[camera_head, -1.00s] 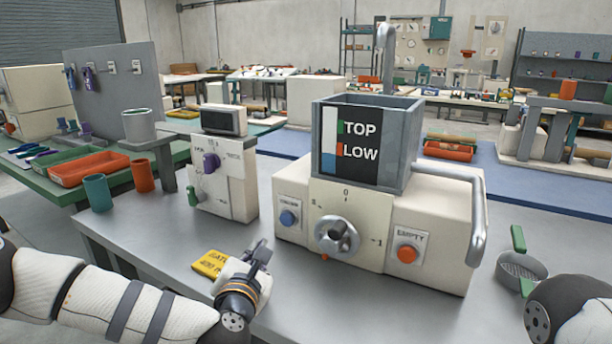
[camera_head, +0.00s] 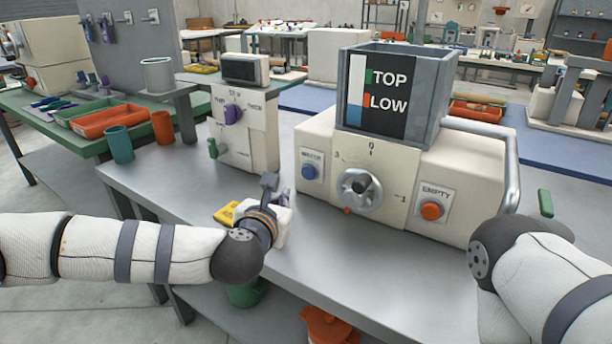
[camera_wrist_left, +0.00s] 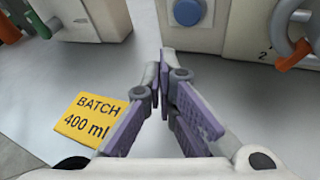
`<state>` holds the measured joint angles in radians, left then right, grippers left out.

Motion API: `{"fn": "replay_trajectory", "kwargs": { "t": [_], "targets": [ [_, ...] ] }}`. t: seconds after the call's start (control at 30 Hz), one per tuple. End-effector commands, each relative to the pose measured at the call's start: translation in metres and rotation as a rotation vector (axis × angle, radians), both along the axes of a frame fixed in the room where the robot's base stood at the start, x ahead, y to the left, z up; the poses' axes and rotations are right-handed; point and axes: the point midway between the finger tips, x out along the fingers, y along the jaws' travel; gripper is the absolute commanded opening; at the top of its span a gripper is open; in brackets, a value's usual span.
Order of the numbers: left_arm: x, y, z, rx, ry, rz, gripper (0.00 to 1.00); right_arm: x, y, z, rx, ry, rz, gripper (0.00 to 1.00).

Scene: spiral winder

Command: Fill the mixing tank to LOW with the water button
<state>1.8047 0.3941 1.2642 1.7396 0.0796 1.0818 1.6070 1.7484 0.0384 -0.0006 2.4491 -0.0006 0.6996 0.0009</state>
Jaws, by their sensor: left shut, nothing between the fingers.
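The mixing tank (camera_head: 425,100) is a grey box on a cream machine. Its black panel reads TOP beside a green mark and LOW beside a red mark. A gauge bar (camera_head: 356,80) is white above and blue below; the blue's top is close to the red mark, but the exact level is too small to tell. The blue water button (camera_head: 309,172) is on the machine's left front, and also at the top of the left wrist view (camera_wrist_left: 187,12). My left gripper (camera_head: 270,182) is shut and empty, left of the button and apart from it. My right gripper is out of view.
A dial handle (camera_head: 360,190) and an orange EMPTY button (camera_head: 431,210) are right of the water button. A cream control box (camera_head: 245,140) stands left. A yellow BATCH 400 ml card (camera_wrist_left: 88,122) lies by my left gripper. My right arm is at the right edge.

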Motion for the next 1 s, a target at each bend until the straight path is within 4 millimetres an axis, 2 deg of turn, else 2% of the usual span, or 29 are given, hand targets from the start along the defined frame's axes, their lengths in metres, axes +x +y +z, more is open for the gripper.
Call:
{"fn": "replay_trajectory", "kwargs": {
  "t": [0.03,0.4,1.0],
  "targets": [
    [0.006,-0.005,-0.010,0.001,0.010,-0.001,0.00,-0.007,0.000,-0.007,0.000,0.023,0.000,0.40],
    [0.041,-0.030,-0.005,0.001,0.005,0.000,0.00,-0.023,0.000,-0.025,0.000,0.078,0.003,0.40],
    [0.045,-0.033,-0.001,0.000,0.001,-0.001,0.00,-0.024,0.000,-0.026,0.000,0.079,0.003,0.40]
  ]
}}
